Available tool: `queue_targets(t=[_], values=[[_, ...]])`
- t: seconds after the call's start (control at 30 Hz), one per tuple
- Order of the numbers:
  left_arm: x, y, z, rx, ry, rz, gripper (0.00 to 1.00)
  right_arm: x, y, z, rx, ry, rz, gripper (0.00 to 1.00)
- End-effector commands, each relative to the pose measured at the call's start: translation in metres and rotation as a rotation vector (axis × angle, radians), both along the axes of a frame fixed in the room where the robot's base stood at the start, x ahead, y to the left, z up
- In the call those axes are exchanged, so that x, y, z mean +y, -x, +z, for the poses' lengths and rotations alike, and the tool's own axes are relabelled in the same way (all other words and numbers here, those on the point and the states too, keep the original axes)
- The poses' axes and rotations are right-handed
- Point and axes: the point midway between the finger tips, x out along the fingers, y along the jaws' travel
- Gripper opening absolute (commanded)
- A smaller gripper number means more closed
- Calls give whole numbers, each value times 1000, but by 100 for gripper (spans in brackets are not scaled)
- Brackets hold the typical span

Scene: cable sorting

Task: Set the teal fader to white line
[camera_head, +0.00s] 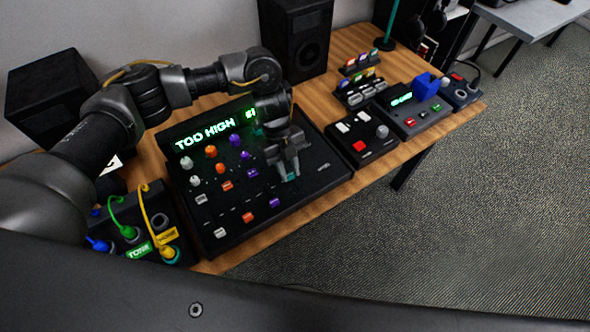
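A black mixer (268,223) lies on the wooden table, with rows of white, orange and purple knobs and fader caps. Its display (205,135) reads "TOO HIGH" in green, followed by characters partly cut off by my arm. The teal fader (291,178) is at the right of the fader rows, mostly covered by my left gripper (288,175). The gripper points down with its fingertips at the teal cap. The view is too small to show whether the fingers press on it. The white line is not visible. My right gripper is not in view.
Plugs with green, yellow and blue cables (140,228) stand at the left front. A small black box with a red button (360,146) and a grey device (412,112) are to the right. Black speakers (297,38) stand behind. The table's front edge is near the mixer.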

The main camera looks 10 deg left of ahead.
Motion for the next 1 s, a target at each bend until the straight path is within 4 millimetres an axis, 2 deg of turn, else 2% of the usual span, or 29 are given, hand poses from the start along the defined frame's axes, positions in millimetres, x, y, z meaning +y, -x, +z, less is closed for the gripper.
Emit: queue_targets(t=[0.03,0.13,0.47,0.57,0.9,1.0], values=[[0,0,1,-1,1,0,31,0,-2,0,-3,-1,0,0],[-1,0,0,0,0,-1,44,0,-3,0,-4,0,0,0],[0,-1,3,1,-1,-3,44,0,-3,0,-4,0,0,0],[3,-5,13,-2,0,-3,44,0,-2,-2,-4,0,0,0],[19,-25,73,-4,-1,-2,44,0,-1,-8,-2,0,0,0],[23,-29,86,-2,-2,-2,44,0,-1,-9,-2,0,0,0]])
